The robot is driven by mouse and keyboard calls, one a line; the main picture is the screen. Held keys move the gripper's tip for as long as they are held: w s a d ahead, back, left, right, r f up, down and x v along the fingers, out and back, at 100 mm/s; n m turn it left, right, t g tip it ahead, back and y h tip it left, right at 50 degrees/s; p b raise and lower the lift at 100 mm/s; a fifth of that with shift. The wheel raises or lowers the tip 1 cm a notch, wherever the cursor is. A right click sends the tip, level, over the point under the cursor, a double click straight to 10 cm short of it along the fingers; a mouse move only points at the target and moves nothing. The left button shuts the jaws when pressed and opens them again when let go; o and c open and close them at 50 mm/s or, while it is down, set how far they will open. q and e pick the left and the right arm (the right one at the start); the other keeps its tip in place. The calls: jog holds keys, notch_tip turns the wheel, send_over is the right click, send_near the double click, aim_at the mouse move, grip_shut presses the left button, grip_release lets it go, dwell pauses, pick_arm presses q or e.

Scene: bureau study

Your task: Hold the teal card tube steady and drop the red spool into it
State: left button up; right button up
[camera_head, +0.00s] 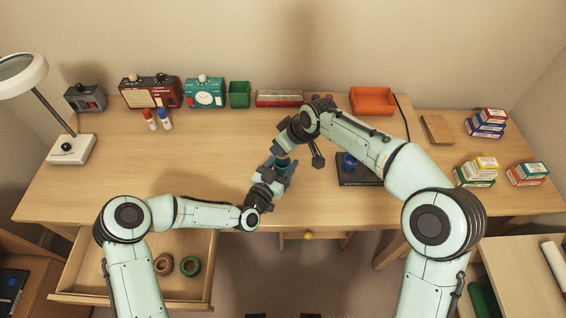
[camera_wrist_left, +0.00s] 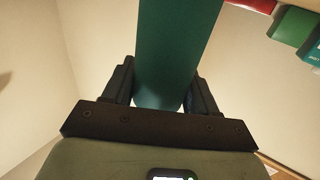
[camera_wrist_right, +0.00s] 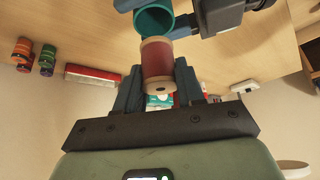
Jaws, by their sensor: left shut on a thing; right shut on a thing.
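The teal card tube (camera_wrist_left: 175,45) is between the fingers of my left gripper (camera_wrist_left: 162,88), which is shut on it. In the head view a little of the tube (camera_head: 283,161) shows between the two grippers above the desk's front part. In the right wrist view the tube's open round mouth (camera_wrist_right: 155,20) faces the camera. The red spool (camera_wrist_right: 157,60), with pale wooden ends, is held in my right gripper (camera_wrist_right: 160,82), which is shut on it. The spool's far end overlaps the mouth's edge in that view; I cannot tell whether they touch. The spool is hidden in the head view.
A black pad (camera_head: 358,176) with a blue item lies right of the grippers. An open drawer (camera_head: 190,285) with two tape rolls is at front left. Radios, a green bin (camera_head: 239,94), a red case (camera_head: 279,98) and an orange tray (camera_head: 373,100) line the back. The desk's left middle is clear.

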jog(key=shift+f, duration=1.1)
jog(key=o, duration=1.1)
jog(key=v, duration=1.2)
